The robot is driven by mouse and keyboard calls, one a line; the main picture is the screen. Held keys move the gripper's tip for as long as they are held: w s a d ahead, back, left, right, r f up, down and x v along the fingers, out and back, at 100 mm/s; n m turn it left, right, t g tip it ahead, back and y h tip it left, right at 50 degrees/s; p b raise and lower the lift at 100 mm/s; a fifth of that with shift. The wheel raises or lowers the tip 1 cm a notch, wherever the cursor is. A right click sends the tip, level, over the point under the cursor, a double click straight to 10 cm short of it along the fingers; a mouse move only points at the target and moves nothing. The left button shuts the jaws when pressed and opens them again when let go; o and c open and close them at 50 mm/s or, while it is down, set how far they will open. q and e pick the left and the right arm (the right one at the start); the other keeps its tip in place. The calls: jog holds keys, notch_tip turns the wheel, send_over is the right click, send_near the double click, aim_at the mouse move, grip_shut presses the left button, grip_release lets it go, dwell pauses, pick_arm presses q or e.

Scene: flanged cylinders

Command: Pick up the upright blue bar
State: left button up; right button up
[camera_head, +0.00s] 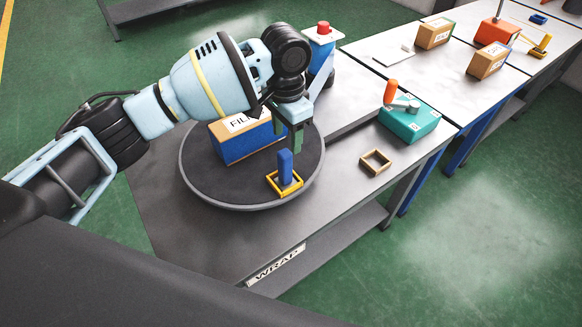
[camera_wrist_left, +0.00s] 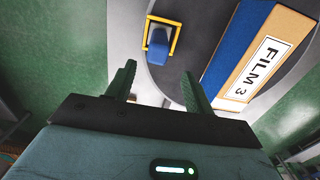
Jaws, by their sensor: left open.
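The blue bar (camera_head: 285,167) stands upright inside a yellow square frame (camera_head: 273,188) on the dark round turntable (camera_head: 215,188). My left gripper (camera_head: 289,137) is open and empty, with its green fingers just above and behind the bar in the head view. In the left wrist view the blue bar (camera_wrist_left: 158,48) and its yellow frame (camera_wrist_left: 178,40) lie beyond the two spread fingertips (camera_wrist_left: 158,72), apart from them. My right gripper is not in view.
A blue and tan FILM box (camera_head: 248,145) stands on the turntable beside the gripper. A loose tan square frame (camera_head: 375,162) and a teal box with an orange handle (camera_head: 410,122) are on the table to the right. A blue stand with a red button (camera_head: 323,38) is behind.

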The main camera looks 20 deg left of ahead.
aim_at(285, 153)
pick_arm(q)
jog(key=shift+r, duration=0.15)
jog(key=shift+s+r, duration=0.2)
jog(key=shift+s, duration=0.1)
jog(key=shift+s+f, duration=0.15)
jog(key=shift+f, duration=1.3)
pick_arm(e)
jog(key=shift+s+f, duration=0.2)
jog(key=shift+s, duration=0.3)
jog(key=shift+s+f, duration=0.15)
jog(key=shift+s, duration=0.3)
pick_arm(q)
notch_tip(285, 153, down, 5)
jog(key=shift+s+a+r, duration=0.1)
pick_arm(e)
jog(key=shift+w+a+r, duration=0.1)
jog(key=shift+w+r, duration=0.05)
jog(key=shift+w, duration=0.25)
